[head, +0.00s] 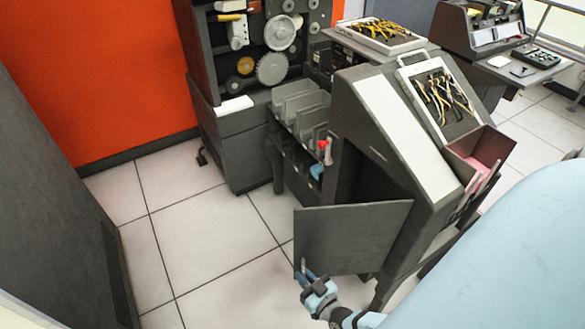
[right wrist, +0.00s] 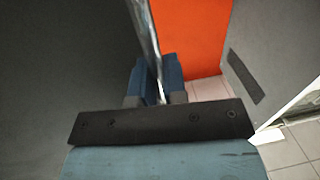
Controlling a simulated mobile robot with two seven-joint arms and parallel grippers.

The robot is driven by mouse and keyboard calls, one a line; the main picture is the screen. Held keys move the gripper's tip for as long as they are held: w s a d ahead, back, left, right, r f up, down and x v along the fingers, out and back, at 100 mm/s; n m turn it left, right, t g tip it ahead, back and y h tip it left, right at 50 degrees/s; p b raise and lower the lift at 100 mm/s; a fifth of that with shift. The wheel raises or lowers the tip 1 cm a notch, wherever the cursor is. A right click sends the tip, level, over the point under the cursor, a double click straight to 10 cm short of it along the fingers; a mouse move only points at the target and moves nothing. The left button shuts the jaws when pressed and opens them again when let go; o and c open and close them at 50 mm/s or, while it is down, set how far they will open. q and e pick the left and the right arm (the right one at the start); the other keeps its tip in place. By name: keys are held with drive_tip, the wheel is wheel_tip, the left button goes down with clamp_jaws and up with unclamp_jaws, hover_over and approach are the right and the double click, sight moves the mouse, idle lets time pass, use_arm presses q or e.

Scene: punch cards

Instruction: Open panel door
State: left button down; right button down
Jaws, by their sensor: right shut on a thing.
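The grey panel door (head: 350,238) stands swung out from the lower side of the dark grey machine cabinet (head: 385,170), leaving a dark opening (head: 365,180) behind it. My right gripper (head: 306,274) is at the door's lower left free edge. It is shut on the door's edge or a handle there; which one I cannot tell. In the right wrist view the blue fingers (right wrist: 158,85) close around a thin upright metallic piece (right wrist: 147,45). My left gripper is not in view.
A tall grey cabinet (head: 60,200) is at the left. The tiled floor (head: 215,235) left of the door is clear.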

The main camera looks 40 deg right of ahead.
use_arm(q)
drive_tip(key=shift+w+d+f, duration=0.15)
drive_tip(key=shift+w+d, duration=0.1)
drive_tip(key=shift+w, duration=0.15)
use_arm(e)
drive_tip(key=s+a+n+g+y, duration=0.2)
drive_tip(key=s+n+y, duration=0.4)
drive_tip(key=s+y, duration=0.4)
drive_tip(key=shift+s+a+g, duration=0.25)
drive_tip(key=shift+s+g, duration=0.15)
drive_tip(key=shift+s, duration=1.9)
drive_tip(key=shift+s+f+n, duration=0.1)
drive_tip(key=shift+f+n, duration=0.05)
drive_tip(key=shift+n, duration=0.15)
drive_tip(key=c, duration=1.2)
unclamp_jaws()
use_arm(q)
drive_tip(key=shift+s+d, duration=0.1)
use_arm(e)
drive_tip(key=shift+d, duration=0.1)
